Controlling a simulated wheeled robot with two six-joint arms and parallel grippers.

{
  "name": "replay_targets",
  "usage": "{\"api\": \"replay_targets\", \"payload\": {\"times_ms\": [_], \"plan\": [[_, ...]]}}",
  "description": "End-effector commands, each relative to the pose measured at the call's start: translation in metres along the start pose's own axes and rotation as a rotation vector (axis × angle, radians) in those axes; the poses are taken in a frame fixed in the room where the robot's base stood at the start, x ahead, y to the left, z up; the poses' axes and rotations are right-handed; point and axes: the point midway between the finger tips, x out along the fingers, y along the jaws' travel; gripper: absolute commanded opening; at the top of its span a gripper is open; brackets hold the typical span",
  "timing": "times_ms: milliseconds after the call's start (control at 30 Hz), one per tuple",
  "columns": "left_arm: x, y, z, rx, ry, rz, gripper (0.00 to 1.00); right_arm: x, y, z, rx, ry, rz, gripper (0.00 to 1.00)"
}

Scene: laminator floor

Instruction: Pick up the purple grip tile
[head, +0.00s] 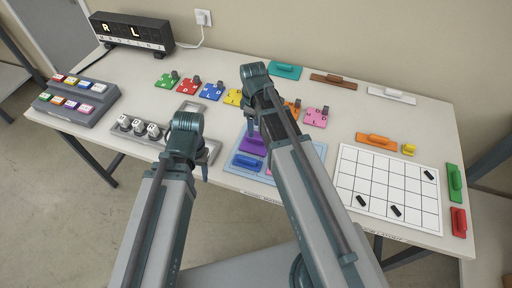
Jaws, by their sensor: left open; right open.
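The purple grip tile (254,148) lies on a light blue mat (232,178) near the middle of the table, partly covered by my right arm. A blue grip tile (247,161) lies just in front of it on the same mat. My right gripper (252,124) points down over the far side of the purple tile; its fingers are mostly hidden behind my arm, and I cannot tell whether they touch the tile. My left gripper (204,174) is open and empty, left of the mat by the grey stamp rack (213,147).
Colored letter tiles (212,91) stand in a row behind. A white grid board (385,185) with small black pieces lies right. An orange tile (376,140), a green tile (454,182) and a red tile (458,221) lie around it. A button console (77,98) stands left.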

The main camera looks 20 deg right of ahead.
Motion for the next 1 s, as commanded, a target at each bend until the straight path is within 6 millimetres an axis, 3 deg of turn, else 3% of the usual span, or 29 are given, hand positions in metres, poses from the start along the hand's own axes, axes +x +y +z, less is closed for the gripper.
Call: {"api": "replay_targets", "payload": {"times_ms": [33, 367, 800, 1000], "plan": [[0.010, 0.001, -0.001, 0.000, 0.000, 0.000, 0.50, 0.010, 0.000, 0.000, 0.000, 0.000, 0.000, 0.57], [0.014, 0.001, -0.001, 0.000, 0.000, 0.000, 0.50, 0.014, 0.001, 0.001, 0.000, 0.000, 0.000, 0.57], [0.061, 0.006, -0.004, 0.000, 0.000, 0.000, 0.50, 0.062, 0.005, 0.006, 0.000, 0.000, 0.000, 0.57], [0.061, 0.006, -0.004, 0.000, 0.000, 0.000, 0.50, 0.061, 0.005, 0.006, 0.000, 0.000, 0.000, 0.57]]}}
